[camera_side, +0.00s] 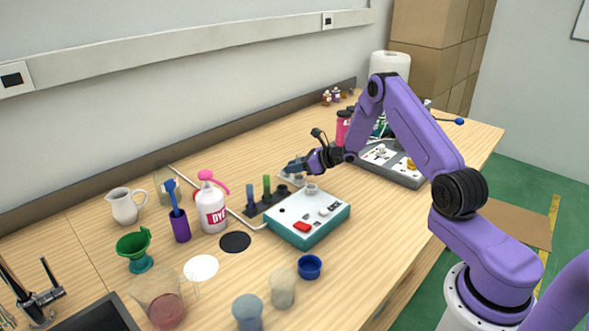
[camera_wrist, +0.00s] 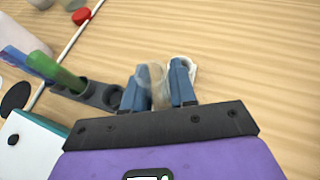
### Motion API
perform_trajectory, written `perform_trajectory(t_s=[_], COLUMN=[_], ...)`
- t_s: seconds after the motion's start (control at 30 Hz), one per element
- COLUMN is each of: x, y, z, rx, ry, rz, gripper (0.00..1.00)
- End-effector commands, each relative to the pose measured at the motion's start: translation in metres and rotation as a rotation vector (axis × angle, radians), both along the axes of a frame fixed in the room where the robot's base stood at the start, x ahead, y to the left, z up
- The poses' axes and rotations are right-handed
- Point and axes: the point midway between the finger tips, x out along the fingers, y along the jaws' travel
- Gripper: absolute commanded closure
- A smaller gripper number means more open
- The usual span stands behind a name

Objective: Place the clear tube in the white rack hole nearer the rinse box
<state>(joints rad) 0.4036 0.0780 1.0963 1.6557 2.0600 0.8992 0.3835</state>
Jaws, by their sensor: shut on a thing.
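My gripper (camera_wrist: 158,82) is shut on the clear tube (camera_wrist: 157,88), which stands between its two blue fingertips. In the side view my gripper (camera_side: 294,166) is low over the table behind the teal box, and the tube cannot be made out there. A small part of what looks like the white rack (camera_wrist: 193,68) shows beside the right fingertip in the wrist view. In the side view a pale piece of it (camera_side: 290,178) shows under the fingers. Its holes are hidden, and I cannot tell whether the tube is in one.
A dark rack (camera_wrist: 99,93) holds a blue tube (camera_side: 250,195) and a green tube (camera_side: 267,185). A white-topped teal box (camera_side: 325,222) with a red button stands in front. A grey device (camera_side: 407,178) is at right. The dye bottle (camera_side: 211,211) stands left.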

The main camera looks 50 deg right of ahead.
Motion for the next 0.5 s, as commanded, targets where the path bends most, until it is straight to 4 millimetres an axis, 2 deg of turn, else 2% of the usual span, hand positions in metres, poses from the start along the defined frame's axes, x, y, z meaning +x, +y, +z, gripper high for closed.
perform_trajectory(t_s=[0.1, 0.47, 0.5], x=[-0.0003, -0.0003, -0.0002], y=[-0.0001, 0.0001, 0.0002], z=[-0.0077, -0.0102, -0.0108], rx=[-0.001, 0.000, -0.001], ry=[0.000, -0.001, -0.002], rz=[0.000, 0.000, 0.001], gripper=[1.00, 1.00, 0.71])
